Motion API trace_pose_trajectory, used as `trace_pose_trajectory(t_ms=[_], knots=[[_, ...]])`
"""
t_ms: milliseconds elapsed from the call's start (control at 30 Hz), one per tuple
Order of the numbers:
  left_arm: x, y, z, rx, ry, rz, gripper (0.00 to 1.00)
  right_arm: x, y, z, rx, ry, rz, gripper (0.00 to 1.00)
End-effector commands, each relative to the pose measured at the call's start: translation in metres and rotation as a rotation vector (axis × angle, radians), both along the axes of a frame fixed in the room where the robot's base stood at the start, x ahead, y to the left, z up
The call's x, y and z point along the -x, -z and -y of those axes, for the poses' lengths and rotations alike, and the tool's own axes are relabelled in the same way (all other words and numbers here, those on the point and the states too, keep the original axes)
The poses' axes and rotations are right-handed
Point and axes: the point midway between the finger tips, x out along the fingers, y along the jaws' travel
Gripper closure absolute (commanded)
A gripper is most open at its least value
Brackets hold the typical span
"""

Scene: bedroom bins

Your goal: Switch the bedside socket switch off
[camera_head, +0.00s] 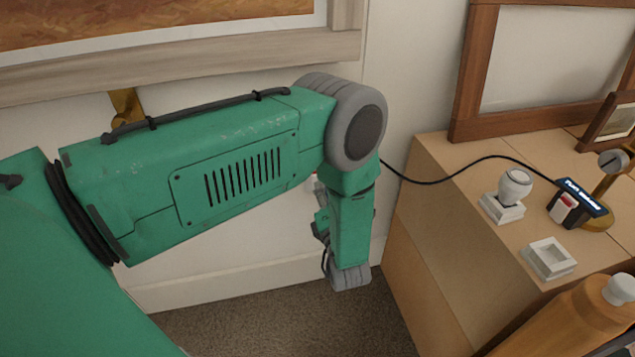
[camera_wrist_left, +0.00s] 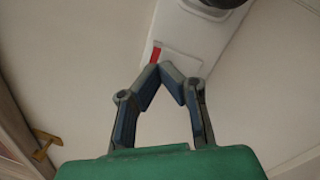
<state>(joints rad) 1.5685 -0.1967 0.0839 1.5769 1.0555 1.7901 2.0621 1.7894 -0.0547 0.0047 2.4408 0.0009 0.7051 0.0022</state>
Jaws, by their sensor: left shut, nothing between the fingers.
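The white wall socket (camera_wrist_left: 200,38) fills the top middle of the left wrist view, with a dark plug (camera_wrist_left: 222,3) at its upper end. A red strip (camera_wrist_left: 155,56) shows at the left edge of its pale switch rocker (camera_wrist_left: 178,62). My left gripper (camera_wrist_left: 166,70) is shut and empty, its fingertips together in front of the rocker's lower left, close to the red strip. I cannot tell whether they touch it. In the head view my left arm hides most of the socket and the fingertips. My right gripper is not in view.
A brass bracket (camera_head: 126,105) hangs below a picture frame.

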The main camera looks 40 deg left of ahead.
Motion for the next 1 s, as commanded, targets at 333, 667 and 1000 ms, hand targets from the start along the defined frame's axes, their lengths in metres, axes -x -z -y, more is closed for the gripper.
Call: trace_pose_trajectory(t_ms=[333, 667, 1000], knots=[[0.000, 0.000, 0.000, 0.000, 0.000, 0.000, 1.00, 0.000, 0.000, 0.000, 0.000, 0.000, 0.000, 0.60], [-0.003, -0.001, -0.004, 0.000, 0.000, 0.001, 1.00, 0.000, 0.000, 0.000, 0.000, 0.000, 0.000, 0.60], [-0.010, -0.002, -0.011, 0.000, 0.000, 0.001, 1.00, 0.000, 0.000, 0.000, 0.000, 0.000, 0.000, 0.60]])
